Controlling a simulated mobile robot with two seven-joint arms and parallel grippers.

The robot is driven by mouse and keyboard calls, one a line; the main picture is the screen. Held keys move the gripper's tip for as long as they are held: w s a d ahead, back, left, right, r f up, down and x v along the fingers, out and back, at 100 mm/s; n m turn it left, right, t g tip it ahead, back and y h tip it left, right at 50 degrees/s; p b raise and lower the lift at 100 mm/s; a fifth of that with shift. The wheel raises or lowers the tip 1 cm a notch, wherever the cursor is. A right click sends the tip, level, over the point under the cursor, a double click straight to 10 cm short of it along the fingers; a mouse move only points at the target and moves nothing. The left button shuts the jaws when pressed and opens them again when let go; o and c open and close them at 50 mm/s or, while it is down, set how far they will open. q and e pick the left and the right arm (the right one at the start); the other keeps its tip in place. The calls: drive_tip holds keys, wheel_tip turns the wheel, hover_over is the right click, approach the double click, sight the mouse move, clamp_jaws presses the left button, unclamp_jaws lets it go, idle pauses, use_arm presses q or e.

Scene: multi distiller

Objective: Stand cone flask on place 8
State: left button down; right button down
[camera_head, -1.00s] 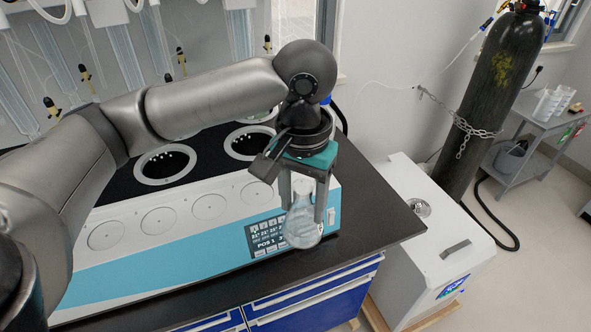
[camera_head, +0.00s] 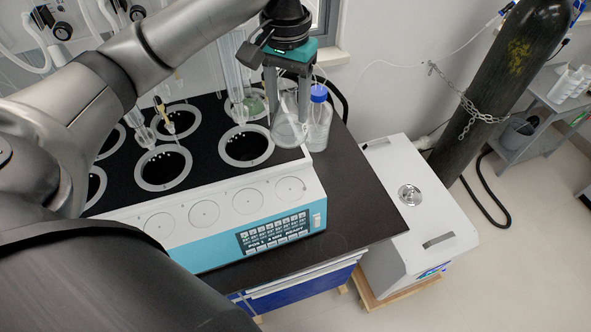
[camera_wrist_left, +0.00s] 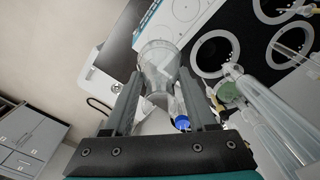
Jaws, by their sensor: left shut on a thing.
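The clear glass cone flask (camera_head: 287,130) is between the fingers of my left gripper (camera_head: 288,112), which is shut on it. The flask is held above the right end of the distiller (camera_head: 215,222), beside its black top. In the left wrist view the flask (camera_wrist_left: 160,62) shows between the two fingers (camera_wrist_left: 162,88). The distiller's top has several round ringed places, among them an empty front-right one (camera_head: 246,147). A place behind it (camera_head: 247,103) has something greenish in it. I cannot read place numbers. My right gripper is not in view.
A blue-capped bottle (camera_head: 319,118) stands right behind the flask. Glass tubes (camera_head: 232,65) hang over the back places. The dark bench (camera_head: 350,200) is clear to the right. A white cabinet (camera_head: 420,205) and a chained gas cylinder (camera_head: 500,90) stand further right.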

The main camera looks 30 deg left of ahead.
sight(288, 134)
use_arm(q)
drive_tip(key=shift+w+a, duration=0.1)
wheel_tip(288, 134, down, 20)
drive_tip(key=shift+r+b, duration=0.15)
drive_tip(key=shift+b, duration=0.6)
drive_tip(key=shift+c, duration=1)
unclamp_jaws()
wheel_tip(288, 134, up, 12)
drive_tip(key=shift+r+p, duration=0.1)
drive_tip(key=shift+p, duration=0.25)
